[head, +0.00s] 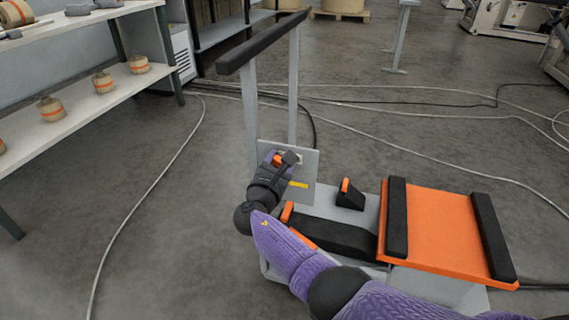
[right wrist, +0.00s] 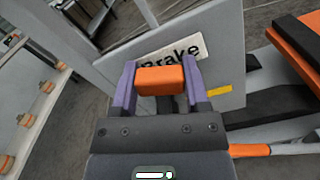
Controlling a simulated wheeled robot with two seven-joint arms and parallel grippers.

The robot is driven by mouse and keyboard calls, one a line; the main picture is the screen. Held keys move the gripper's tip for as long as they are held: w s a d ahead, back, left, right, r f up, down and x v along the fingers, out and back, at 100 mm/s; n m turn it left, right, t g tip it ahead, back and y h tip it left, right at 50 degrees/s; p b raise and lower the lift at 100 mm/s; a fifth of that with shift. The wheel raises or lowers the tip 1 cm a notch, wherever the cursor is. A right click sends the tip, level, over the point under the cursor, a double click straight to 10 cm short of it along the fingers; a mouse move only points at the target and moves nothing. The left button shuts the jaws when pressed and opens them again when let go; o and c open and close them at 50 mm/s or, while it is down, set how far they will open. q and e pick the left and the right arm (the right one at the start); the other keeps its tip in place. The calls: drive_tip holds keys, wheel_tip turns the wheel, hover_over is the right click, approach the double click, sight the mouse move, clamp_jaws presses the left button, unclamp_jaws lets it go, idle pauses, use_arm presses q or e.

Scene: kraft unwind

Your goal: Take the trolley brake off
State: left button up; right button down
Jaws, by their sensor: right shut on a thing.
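The trolley has a black push bar (head: 265,42) on two grey posts, a grey upright panel (head: 305,163) and a low bed with an orange plate (head: 440,228). A white label reading "Brake" (right wrist: 185,48) is on the panel in the right wrist view. An orange brake handle (right wrist: 160,80) stands in front of this label. My right gripper (right wrist: 160,76) is shut on the handle, one purple finger on each side. In the head view my right gripper (head: 284,160) is at the panel and covers most of the handle. My left gripper is out of view.
Shelves with several kraft rolls (head: 103,82) stand at the left. Cables (head: 170,165) run over the floor left of and behind the trolley. Black blocks (head: 397,217) lie on the trolley bed. The floor left of the trolley is mostly open.

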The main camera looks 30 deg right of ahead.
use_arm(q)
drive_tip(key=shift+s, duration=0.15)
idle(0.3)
use_arm(e)
drive_tip(key=shift+c, duration=1.8)
unclamp_jaws()
drive_tip(key=shift+f, duration=0.1)
drive_tip(key=shift+o, duration=1.4)
drive_tip(key=shift+w, duration=0.1)
drive_tip(key=shift+a+r, duration=0.2)
drive_tip(key=shift+a, duration=0.05)
use_arm(q)
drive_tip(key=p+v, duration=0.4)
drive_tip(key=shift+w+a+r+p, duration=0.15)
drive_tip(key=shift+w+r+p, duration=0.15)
drive_tip(key=shift+p, duration=0.1)
use_arm(e)
drive_tip(key=v, duration=0.9)
drive_tip(key=shift+s+a, duration=0.15)
drive_tip(key=shift+s, duration=0.2)
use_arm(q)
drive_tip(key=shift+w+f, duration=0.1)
use_arm(e)
drive_tip(key=shift+f, duration=0.15)
